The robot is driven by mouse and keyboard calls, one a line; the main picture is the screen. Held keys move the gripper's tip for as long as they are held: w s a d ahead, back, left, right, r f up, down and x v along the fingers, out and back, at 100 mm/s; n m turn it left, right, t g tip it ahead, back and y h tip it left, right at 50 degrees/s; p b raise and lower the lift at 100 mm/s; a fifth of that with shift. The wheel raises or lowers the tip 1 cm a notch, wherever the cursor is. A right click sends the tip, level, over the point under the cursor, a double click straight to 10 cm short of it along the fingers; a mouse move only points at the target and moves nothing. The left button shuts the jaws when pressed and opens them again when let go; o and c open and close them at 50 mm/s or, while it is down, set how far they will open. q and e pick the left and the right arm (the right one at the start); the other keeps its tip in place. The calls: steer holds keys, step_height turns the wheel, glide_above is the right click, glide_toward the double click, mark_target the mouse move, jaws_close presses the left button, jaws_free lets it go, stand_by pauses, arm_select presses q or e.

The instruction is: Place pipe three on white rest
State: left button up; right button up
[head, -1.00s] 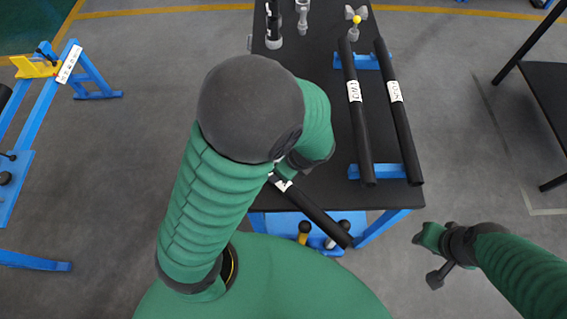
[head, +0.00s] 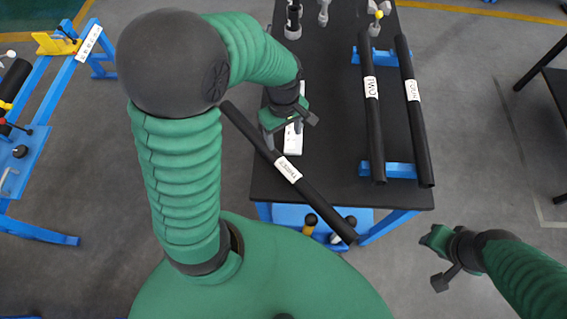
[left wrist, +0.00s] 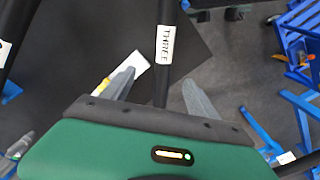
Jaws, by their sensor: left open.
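Pipe three (head: 318,204) is a black tube with a white label reading THREE. It slants across the table's left front corner, both ends past the edges; its label also shows in the left wrist view (left wrist: 165,44). The white rest (head: 294,140) is a narrow white block on the table beside the pipe, partly hidden by my left gripper (head: 283,133). That gripper is open; in the left wrist view the pipe passes between its fingers (left wrist: 160,92), with no visible grip. My right gripper (head: 438,258) hangs off the table at the lower right; its jaw opening is unclear.
Pipe two (head: 373,135) and another labelled pipe (head: 416,135) lie side by side on blue rests (head: 398,170). Small grey fittings (head: 293,22) stand at the back of the black table (head: 335,185). A blue frame (head: 35,140) stands on the left.

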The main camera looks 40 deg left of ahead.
arm_select(q)
steer(key=n, duration=0.1)
glide_above(282, 162)
steer(key=shift+n, duration=0.4)
steer(key=f, duration=1.1)
steer(key=shift+w+a+f, duration=0.2)
steer(key=shift+w+a, duration=0.05)
steer(key=shift+w, duration=0.1)
steer(key=f, duration=0.3)
steer(key=s+f, duration=0.1)
steer(key=shift+d+f, duration=0.25)
steer(key=shift+f, duration=0.15)
steer(key=shift+w+f, duration=0.2)
steer(key=shift+f, duration=0.25)
steer(key=shift+r, duration=0.1)
jaws_close()
